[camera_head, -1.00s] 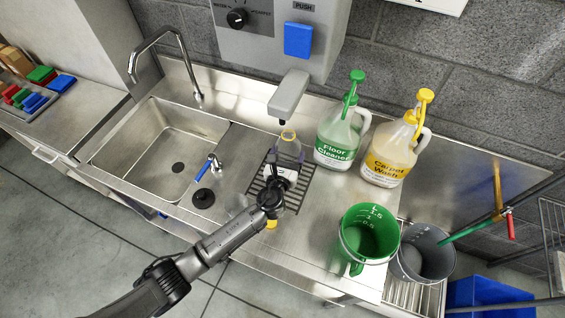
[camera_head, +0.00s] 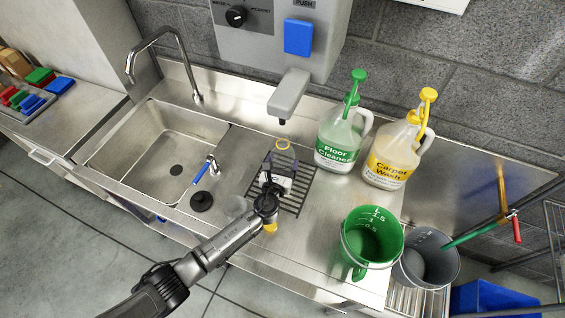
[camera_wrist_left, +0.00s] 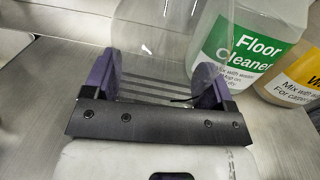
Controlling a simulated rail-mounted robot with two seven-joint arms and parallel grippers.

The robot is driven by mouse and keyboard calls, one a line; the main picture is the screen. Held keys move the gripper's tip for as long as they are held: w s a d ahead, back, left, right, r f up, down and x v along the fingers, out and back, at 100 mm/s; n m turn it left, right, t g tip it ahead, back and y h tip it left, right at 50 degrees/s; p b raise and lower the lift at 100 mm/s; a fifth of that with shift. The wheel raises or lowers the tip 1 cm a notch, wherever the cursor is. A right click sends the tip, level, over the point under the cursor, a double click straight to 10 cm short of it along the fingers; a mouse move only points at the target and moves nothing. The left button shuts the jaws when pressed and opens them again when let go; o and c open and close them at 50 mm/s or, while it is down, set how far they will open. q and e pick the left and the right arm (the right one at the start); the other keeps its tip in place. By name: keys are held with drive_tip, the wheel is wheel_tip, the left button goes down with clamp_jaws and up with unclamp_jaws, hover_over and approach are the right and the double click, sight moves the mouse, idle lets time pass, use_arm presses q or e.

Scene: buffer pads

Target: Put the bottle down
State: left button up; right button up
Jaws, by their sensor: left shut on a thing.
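The clear bottle (camera_head: 283,157) with a yellow ring at its mouth is in my left gripper (camera_head: 275,177) in the head view. It appears upright, over the dark drain rack (camera_head: 298,188) below the dispenser spout. In the left wrist view the two purple pads of my left gripper (camera_wrist_left: 158,85) are shut on the transparent bottle (camera_wrist_left: 165,45), with rack bars showing through it. The gripper hides the bottle's lower part, so I cannot tell whether its base touches the rack. My right gripper is not in view.
A Floor Cleaner jug (camera_head: 338,140) and a Carpet Wash jug (camera_head: 392,155) stand right of the rack. The dispenser spout (camera_head: 289,95) overhangs behind. A green bucket (camera_head: 371,240) is at front right, the sink (camera_head: 160,150) at left. A small yellow thing (camera_head: 270,228) sits beside my arm.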

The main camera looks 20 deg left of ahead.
use_arm(q)
drive_tip(key=shift+f, duration=0.15)
drive_tip(key=o, duration=0.9)
drive_tip(key=shift+s+d+r+p, duration=0.1)
drive_tip(key=shift+s+d+p, duration=0.1)
drive_tip(key=shift+s, duration=1.8)
drive_tip(key=shift+s+d+r+p, duration=0.1)
drive_tip(key=shift+s+d+p, duration=0.05)
drive_tip(key=shift+s, duration=1.85)
drive_tip(key=shift+s+d+p, duration=0.15)
drive_tip(key=shift+s+p, duration=0.05)
drive_tip(key=shift+s, duration=1.8)
